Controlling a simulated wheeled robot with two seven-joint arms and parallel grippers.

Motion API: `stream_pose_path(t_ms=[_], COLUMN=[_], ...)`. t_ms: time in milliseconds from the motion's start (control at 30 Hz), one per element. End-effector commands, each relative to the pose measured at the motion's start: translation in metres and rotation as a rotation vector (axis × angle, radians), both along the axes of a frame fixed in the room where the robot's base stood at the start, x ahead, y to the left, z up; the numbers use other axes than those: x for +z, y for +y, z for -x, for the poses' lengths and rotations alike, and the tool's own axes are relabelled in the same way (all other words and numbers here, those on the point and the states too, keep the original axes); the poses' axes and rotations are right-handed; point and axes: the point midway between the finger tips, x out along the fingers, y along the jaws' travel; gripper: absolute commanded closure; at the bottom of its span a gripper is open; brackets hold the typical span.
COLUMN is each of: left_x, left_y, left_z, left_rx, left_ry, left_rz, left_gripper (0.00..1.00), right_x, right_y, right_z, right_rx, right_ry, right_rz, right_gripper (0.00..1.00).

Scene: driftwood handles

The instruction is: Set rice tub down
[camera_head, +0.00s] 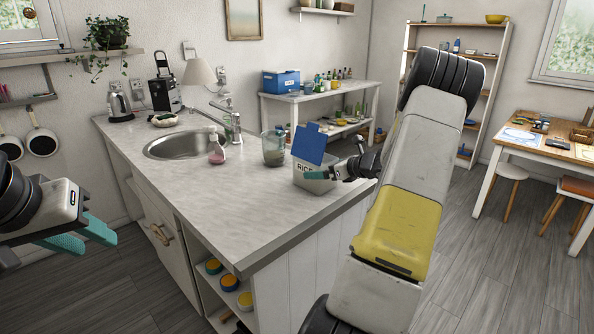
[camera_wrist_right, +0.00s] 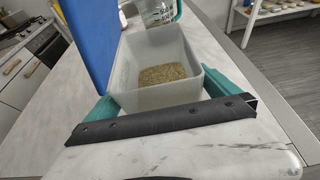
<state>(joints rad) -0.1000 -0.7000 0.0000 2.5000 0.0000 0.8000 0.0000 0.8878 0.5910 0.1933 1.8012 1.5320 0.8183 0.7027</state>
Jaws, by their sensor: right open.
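The rice tub (camera_head: 313,185) is a translucent grey box labelled "RICE" with its blue lid (camera_head: 309,144) standing open. It appears to rest upright on the counter near the right end. In the right wrist view the tub (camera_wrist_right: 146,100) holds brown grain, and the blue lid (camera_wrist_right: 90,38) rises at its left. My right gripper (camera_wrist_right: 165,90) is open, with one teal finger on each side of the tub; whether they touch it is unclear. In the head view only part of the right gripper (camera_head: 318,175) shows. My left gripper (camera_head: 80,236) is open and empty, left of the counter.
A glass jar (camera_head: 273,147) stands just left of the tub; it also shows in the right wrist view (camera_wrist_right: 160,10). A soap bottle (camera_head: 216,148) and sink (camera_head: 184,145) lie further left. The counter's front (camera_head: 220,220) is clear.

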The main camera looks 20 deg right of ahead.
Motion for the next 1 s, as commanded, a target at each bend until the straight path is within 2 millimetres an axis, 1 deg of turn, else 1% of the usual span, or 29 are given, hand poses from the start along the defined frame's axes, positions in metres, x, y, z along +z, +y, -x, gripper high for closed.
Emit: stream_pose_path(t_ms=[33, 200, 300, 433, 633, 1000], left_x=[0.000, 0.000, 0.000, 0.000, 0.000, 0.000], left_y=[0.000, 0.000, 0.000, 0.000, 0.000, 0.000], left_z=[0.000, 0.000, 0.000, 0.000, 0.000, 0.000], left_rx=[0.000, 0.000, 0.000, 0.000, 0.000, 0.000], left_ry=[0.000, 0.000, 0.000, 0.000, 0.000, 0.000], left_rz=[0.000, 0.000, 0.000, 0.000, 0.000, 0.000], left_gripper=[0.64, 0.64, 0.64, 0.64, 0.64, 0.64], right_x=[0.005, 0.020, 0.027, 0.034, 0.038, 0.039], right_y=[-0.004, -0.018, -0.024, -0.031, -0.034, -0.033], right_z=[0.009, 0.042, 0.059, 0.075, 0.086, 0.086], right_rx=[-0.003, -0.004, -0.002, -0.001, 0.001, 0.004], right_ry=[0.000, -0.001, -0.001, 0.000, 0.000, 0.000], right_rz=[0.001, 0.001, 0.000, 0.001, -0.002, 0.003], right_gripper=[0.00, 0.00, 0.00, 0.00, 0.00, 0.00])
